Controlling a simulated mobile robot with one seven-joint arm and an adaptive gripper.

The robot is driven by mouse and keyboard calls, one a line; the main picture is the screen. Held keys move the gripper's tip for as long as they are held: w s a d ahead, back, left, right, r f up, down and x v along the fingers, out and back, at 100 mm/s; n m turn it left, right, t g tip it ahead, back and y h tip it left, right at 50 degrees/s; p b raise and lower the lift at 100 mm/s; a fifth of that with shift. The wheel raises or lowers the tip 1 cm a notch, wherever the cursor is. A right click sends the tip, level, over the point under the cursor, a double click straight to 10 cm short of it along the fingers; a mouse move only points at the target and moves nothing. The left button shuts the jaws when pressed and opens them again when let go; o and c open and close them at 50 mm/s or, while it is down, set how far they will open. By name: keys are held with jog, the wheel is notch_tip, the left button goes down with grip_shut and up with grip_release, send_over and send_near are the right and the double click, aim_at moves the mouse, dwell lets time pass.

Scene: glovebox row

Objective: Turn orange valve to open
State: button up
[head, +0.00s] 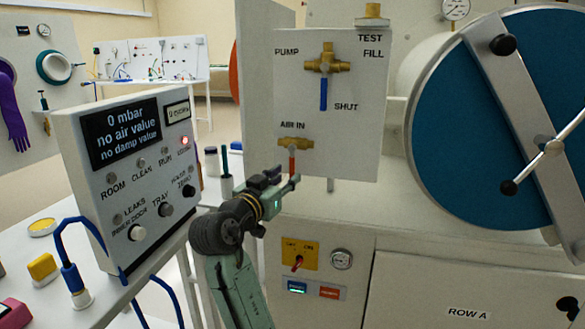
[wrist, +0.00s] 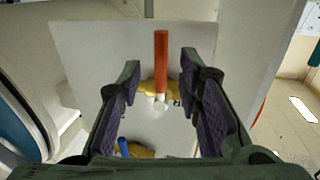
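The orange valve is the AIR IN valve, a brass body (head: 296,143) with an orange lever (head: 292,162) hanging straight down on the white panel. In the wrist view, which looks upside down, the orange lever (wrist: 161,62) points up from its brass body (wrist: 152,92). My gripper (head: 283,180) is just in front of the lever's lower end. In the wrist view my gripper (wrist: 160,75) is open, with a finger on each side of the lever and gaps on both sides. I cannot tell how deep the lever lies between the fingers.
A brass valve with a blue lever (head: 323,93) sits above, between PUMP and SHUT. The display box (head: 125,165) reads 0 mbar, no air value, no damp value. It stands left of my arm. A large blue round door (head: 465,130) is at the right.

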aim_at(291, 173)
jog(key=shift+p+x, duration=0.4)
jog(key=shift+x, duration=1.95)
jog(key=shift+a, duration=0.1)
grip_shut()
